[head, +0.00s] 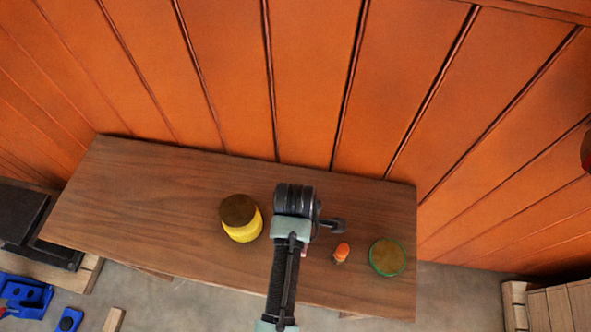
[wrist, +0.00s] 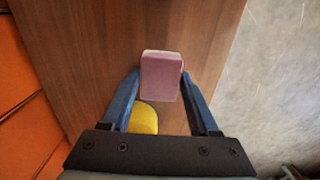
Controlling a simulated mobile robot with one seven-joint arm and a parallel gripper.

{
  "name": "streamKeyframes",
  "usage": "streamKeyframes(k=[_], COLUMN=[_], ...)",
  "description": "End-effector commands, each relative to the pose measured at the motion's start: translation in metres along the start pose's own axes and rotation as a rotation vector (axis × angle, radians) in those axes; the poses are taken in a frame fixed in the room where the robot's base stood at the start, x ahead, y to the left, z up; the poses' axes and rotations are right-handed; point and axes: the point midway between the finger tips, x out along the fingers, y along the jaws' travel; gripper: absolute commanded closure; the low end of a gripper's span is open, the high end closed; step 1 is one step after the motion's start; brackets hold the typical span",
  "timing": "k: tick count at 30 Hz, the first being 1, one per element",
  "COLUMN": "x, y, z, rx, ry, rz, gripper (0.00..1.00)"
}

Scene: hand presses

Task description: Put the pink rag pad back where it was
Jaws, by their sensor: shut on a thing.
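The pink rag pad (wrist: 161,77) is between the two blue fingers of my gripper (wrist: 160,84) in the wrist view. The fingers are shut on its sides, and its far end sticks out past the fingertips. The wooden table top (wrist: 100,35) is behind it; I cannot tell how high above the wood the pad is. In the head view my arm covers the middle of the table (head: 130,195), and the pad cannot be made out clearly there.
A yellow jar with a brown lid (head: 241,219) stands left of my arm; its yellow side shows in the wrist view (wrist: 144,117). A small orange-topped item (head: 342,252) and a green-rimmed round container (head: 388,257) stand to the right. The table's left part is clear. An orange panelled wall (head: 310,80) rises behind.

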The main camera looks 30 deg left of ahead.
Motion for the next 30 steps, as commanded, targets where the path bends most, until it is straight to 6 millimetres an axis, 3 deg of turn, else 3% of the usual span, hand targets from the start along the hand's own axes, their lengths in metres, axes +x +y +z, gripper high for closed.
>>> streamKeyframes(k=[12,19,20,21,25,30], x=[0.048,0.051,0.051,0.051,0.050,0.050], y=[0.000,0.001,0.000,0.000,0.000,0.000], z=[0.000,0.000,0.000,0.000,0.000,0.000], rx=[0.001,0.001,0.001,0.001,0.001,0.001], ry=[0.001,0.001,0.001,0.001,0.001,0.001], rz=[0.000,0.003,0.002,0.002,0.002,0.002], gripper=[0.83,0.83,0.37,0.30,0.09,0.09])
